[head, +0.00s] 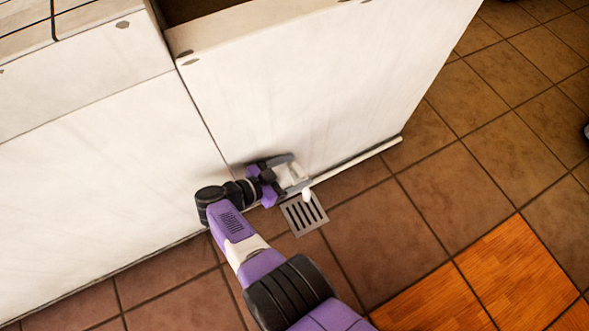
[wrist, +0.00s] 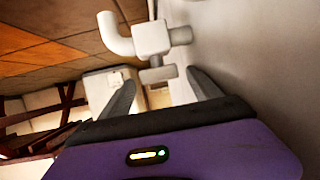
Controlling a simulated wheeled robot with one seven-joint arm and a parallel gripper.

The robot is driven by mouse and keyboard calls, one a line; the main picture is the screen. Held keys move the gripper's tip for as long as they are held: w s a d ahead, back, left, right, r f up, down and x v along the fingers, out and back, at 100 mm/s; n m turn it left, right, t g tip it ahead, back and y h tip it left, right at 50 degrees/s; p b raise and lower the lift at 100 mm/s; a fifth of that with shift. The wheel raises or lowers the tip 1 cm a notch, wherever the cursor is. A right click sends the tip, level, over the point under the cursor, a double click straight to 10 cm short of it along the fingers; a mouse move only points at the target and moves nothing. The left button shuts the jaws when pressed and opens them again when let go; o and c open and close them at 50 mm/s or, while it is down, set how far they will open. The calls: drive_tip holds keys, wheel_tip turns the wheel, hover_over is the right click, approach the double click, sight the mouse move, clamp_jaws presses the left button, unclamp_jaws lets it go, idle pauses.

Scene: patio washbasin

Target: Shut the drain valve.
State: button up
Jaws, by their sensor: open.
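The drain valve is a white block (wrist: 151,38) with an elbow spout (wrist: 114,33) on its left and a short pipe stub on its right in the wrist view. A grey T-shaped handle (wrist: 158,74) sticks out of the block towards me. Its crossbar lies crosswise, roughly along the line between my fingertips. My gripper (wrist: 160,76) is open, one finger on each side of the handle, with no clear contact. In the head view my gripper (head: 288,172) is low by the cabinet wall; it partly hides the valve, and the white spout (head: 306,194) shows beside it.
A slotted floor drain (head: 304,214) lies below the spout. A white pipe (head: 358,160) runs along the foot of the pale basin wall (head: 300,100), which stands close beside my gripper. Tiled floor (head: 460,150) is open to the right.

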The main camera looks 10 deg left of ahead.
drive_tip(key=p+v, duration=0.1)
drive_tip(key=v, duration=0.6)
drive_tip(key=shift+s+a+r, duration=0.2)
drive_tip(key=shift+a, duration=0.05)
drive_tip(key=shift+c, duration=0.2)
